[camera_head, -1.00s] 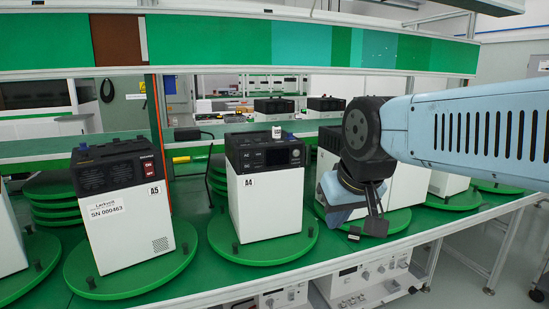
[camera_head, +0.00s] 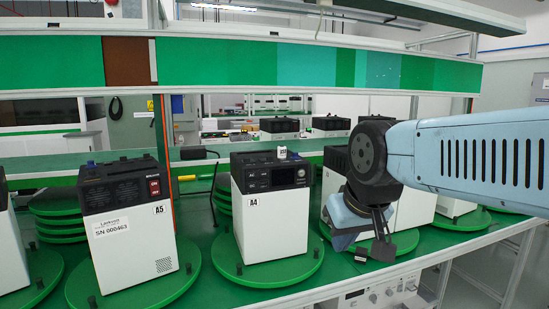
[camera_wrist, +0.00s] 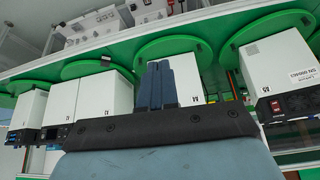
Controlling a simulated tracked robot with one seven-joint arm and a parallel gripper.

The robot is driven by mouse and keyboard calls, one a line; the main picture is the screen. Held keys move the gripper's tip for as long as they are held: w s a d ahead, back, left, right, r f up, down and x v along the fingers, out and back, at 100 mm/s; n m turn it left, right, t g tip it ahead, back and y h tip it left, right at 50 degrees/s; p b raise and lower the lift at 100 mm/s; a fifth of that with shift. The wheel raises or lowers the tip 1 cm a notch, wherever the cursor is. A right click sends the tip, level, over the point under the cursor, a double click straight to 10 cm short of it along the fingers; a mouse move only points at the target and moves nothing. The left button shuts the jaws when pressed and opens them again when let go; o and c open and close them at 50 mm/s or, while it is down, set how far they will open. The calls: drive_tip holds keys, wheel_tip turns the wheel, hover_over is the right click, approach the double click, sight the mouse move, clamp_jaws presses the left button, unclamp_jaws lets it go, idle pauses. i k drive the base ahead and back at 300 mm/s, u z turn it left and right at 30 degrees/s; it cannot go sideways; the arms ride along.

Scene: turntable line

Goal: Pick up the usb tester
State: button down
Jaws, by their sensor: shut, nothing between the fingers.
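No object can be surely told as the usb tester. A small white item (camera_head: 281,152) stands on top of the black-topped white unit labelled A4 (camera_head: 270,219) in the head view; it is too small to identify. My gripper (camera_head: 384,250) is at the right of the A4 unit, pointing down over a green turntable in front of another white unit (camera_head: 408,212). Its fingers also show in the wrist view (camera_wrist: 161,70), side by side and closed, with nothing between them. My blue-grey arm hides part of the units behind.
Another unit, A5 (camera_head: 133,237), stands at the left on its own green turntable (camera_head: 178,289). Black pegs stick up from the turntable rims. A shelf with green panels (camera_head: 220,65) runs above the line. The bench's front rail (camera_head: 330,290) borders it.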

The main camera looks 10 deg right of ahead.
sight(281, 150)
drive_tip(key=z, duration=0.35)
drive_tip(key=i, duration=1.1)
drive_tip(key=z, duration=0.55)
